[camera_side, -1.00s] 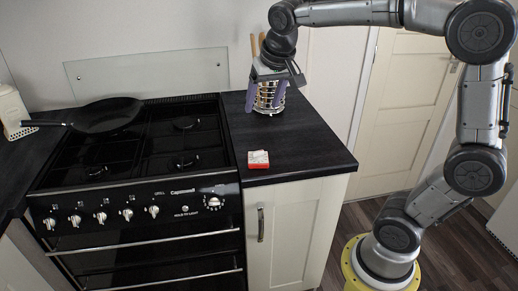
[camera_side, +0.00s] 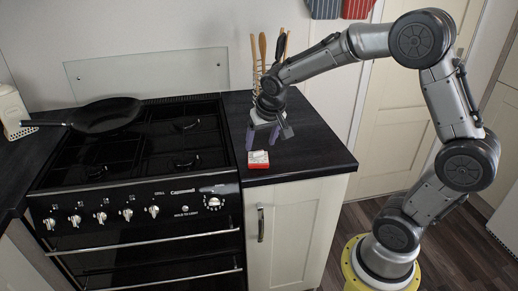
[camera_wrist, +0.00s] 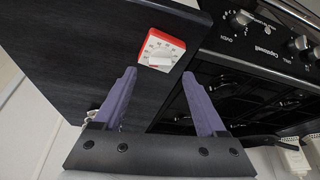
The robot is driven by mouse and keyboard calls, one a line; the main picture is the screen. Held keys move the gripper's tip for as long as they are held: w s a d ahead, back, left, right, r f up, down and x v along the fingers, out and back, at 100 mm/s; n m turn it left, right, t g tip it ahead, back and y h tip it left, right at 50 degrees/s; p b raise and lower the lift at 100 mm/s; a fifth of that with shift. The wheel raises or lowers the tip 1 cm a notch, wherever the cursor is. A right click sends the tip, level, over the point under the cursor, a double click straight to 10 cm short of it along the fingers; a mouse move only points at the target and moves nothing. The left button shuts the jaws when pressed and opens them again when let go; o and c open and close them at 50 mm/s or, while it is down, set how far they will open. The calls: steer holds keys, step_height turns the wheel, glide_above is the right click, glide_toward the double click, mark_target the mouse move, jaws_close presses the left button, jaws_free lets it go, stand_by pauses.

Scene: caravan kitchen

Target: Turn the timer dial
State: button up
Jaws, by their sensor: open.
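The timer is a small red and white box (camera_side: 258,160) on the black worktop, near its front edge beside the cooker. In the wrist view the timer (camera_wrist: 173,42) shows a white face with markings, and its white dial (camera_wrist: 158,60) stands on that face. My gripper (camera_side: 262,140) is open and empty, with purple fingers pointing down just behind the timer. In the wrist view the two fingers (camera_wrist: 160,76) are spread apart, and the timer lies beyond their tips, between their lines. Nothing is between the fingers.
The black cooker (camera_side: 184,241) stands to the left, with a frying pan (camera_side: 105,115) on its hob. A wire utensil holder with wooden tools (camera_side: 261,50) is behind my gripper, partly hidden. The worktop (camera_side: 310,150) right of the timer is clear.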

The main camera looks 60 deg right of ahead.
mark_target(258, 152)
steer(key=shift+x, duration=2.1)
jaws_close()
